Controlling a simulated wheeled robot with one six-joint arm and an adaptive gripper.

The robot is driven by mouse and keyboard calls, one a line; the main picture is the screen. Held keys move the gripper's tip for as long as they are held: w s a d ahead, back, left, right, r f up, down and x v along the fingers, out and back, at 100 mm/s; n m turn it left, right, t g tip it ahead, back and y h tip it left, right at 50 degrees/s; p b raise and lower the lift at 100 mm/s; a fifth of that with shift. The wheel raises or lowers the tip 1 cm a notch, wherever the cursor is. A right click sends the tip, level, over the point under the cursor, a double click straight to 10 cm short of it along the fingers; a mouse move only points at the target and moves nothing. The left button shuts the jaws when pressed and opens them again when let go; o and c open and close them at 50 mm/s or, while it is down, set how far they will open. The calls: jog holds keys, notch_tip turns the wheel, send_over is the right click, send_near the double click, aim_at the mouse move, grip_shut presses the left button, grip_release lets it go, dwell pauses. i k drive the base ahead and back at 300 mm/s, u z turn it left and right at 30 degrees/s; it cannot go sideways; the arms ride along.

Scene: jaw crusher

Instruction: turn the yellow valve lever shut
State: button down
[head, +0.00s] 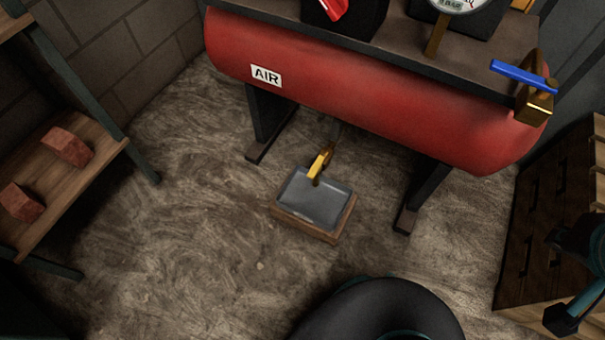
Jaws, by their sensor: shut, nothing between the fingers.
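A yellow valve lever (320,163) sits low under the red air tank, near the middle of the head view. It slants up to the right, just above a grey metal tray (294,202). The valve body and pipe behind it are dark and hard to make out. I cannot tell from this view whether the valve is open or shut. My gripper is not in view; only dark and teal parts of my own body show at the bottom and right edge, apart from the lever.
The red tank (330,75), labelled AIR, stands on dark legs. A brass valve (535,106) with a blue lever (519,74) is at its right end. The tray rests on a wooden block (310,229). A shelf (77,181) with bricks is left, wooden drawers (545,200) right. Floor between is clear.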

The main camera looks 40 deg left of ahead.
aim_at(323, 156)
jog(key=u, duration=2.35)
jog(key=k, duration=0.8)
jog(key=z, duration=0.45)
jog(key=i, duration=1)
jog(key=u, duration=1.05)
jog(key=k, duration=0.8)
jog(key=z, duration=0.2)
jog(key=i, duration=0.35)
